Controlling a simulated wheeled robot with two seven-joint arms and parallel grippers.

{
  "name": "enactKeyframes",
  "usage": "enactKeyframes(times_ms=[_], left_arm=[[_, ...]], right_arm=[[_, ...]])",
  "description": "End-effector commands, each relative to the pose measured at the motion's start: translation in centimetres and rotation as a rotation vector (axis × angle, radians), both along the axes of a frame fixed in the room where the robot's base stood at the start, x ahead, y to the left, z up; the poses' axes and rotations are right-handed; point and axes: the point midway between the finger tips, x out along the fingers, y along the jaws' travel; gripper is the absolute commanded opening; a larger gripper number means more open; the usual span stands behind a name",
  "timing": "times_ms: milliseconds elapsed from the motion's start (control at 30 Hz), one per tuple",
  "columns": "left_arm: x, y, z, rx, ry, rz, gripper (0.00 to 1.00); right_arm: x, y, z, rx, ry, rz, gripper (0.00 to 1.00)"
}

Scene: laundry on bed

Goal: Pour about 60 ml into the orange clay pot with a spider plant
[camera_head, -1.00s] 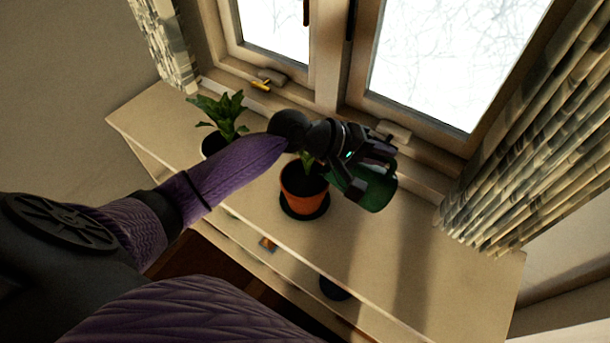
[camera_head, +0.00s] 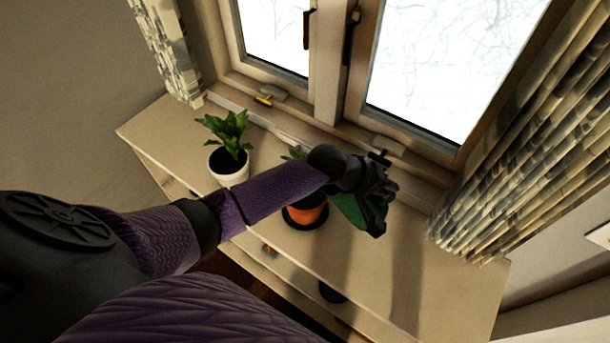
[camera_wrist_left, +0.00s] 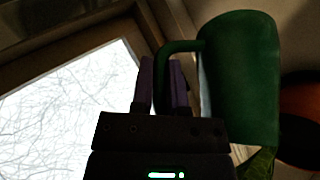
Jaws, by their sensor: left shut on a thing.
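The orange clay pot (camera_head: 305,217) stands on a dark saucer on the sideboard, in the middle of the head view. My left forearm hides most of its top and its plant; a few green leaves (camera_head: 296,153) show above the arm. My left gripper (camera_head: 378,190) is shut on the handle of a green mug-like vessel (camera_head: 349,211), just right of the pot. In the left wrist view the fingers (camera_wrist_left: 163,85) close around the handle of the green vessel (camera_wrist_left: 240,75), and an orange piece of pot (camera_wrist_left: 300,98) shows at the right edge. Any water is hidden. My right gripper is not in view.
A white pot (camera_head: 229,178) with a leafy plant stands on the sideboard to the left. The sideboard top (camera_head: 420,255) is clear to the right. The window (camera_head: 450,60) and a patterned curtain (camera_head: 535,150) border it behind and at right.

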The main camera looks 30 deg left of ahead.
Motion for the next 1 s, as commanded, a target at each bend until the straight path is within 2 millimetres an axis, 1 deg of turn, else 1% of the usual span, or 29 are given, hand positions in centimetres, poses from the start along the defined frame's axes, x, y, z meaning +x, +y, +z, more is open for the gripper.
enactKeyframes(times_ms=[67,167,300,1000], left_arm=[[0.0,-0.2,-0.5,0.022,0.004,0.001,0.00],[0.2,-0.8,-1.3,0.077,0.015,-0.001,0.00],[0.2,-1.0,-2.1,0.110,0.020,-0.001,0.00],[0.2,-0.9,-2.1,0.107,0.019,0.000,0.00]], right_arm=[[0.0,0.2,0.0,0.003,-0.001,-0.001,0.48],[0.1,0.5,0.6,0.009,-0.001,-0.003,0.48],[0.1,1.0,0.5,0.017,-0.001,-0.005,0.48],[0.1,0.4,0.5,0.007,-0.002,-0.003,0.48]])
